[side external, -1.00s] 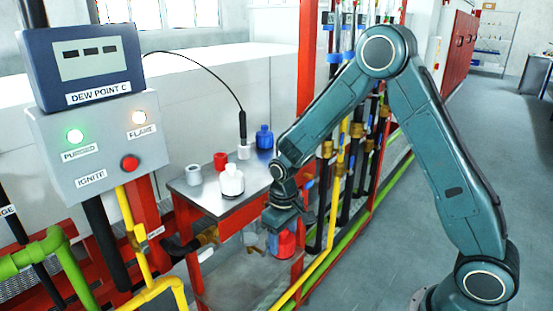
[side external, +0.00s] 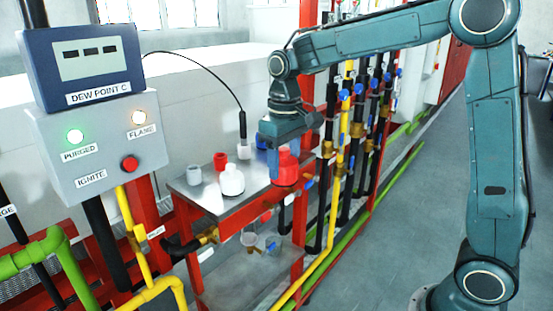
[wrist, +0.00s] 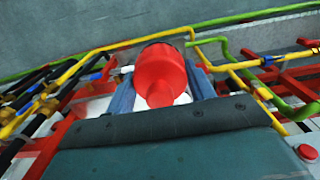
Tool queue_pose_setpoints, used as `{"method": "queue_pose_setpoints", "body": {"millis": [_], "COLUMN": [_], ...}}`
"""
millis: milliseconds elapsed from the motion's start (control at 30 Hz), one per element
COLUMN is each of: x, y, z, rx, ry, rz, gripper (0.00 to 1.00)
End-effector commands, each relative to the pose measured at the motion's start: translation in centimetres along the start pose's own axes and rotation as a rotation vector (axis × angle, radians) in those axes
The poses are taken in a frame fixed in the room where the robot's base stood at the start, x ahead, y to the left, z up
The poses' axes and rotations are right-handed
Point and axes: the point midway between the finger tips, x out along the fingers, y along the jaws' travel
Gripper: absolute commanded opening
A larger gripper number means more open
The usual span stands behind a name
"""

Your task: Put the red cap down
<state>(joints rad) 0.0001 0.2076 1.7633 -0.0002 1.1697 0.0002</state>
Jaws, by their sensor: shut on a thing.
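My gripper (side external: 285,150) points down at the right end of the small table and is shut on a red bottle-shaped thing (side external: 287,170). It has a wide body and a narrower top. In the wrist view the red bottle (wrist: 160,72) sits between the two blue-grey fingers (wrist: 161,98). It overlaps the table's front right edge in the side view; I cannot tell if it touches the table. A separate small red cap (side external: 220,161) stands on the table, out of the gripper. I cannot tell whether the held bottle's top is a loose cap.
Vertical pipes with valves (side external: 345,140) stand close on the right.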

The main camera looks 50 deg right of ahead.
Motion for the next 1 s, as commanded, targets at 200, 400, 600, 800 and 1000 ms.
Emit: {"method": "queue_pose_setpoints", "body": {"millis": [200, 400, 600, 800, 1000], "x": [-4.0, -5.0, -5.4, -5.7, -5.7], "y": [0.0, 0.5, 1.2, 2.4, 3.9], "z": [-0.1, -1.6, -4.1, -7.3, -10.4], "rx": [0.000, 0.001, 0.002, 0.002, 0.002], "ry": [0.003, -0.002, -0.001, -0.002, -0.002], "rz": [0.000, 0.000, 0.000, 0.000, 0.000], "gripper": [0.31, 0.31, 0.31, 0.31, 0.31]}}
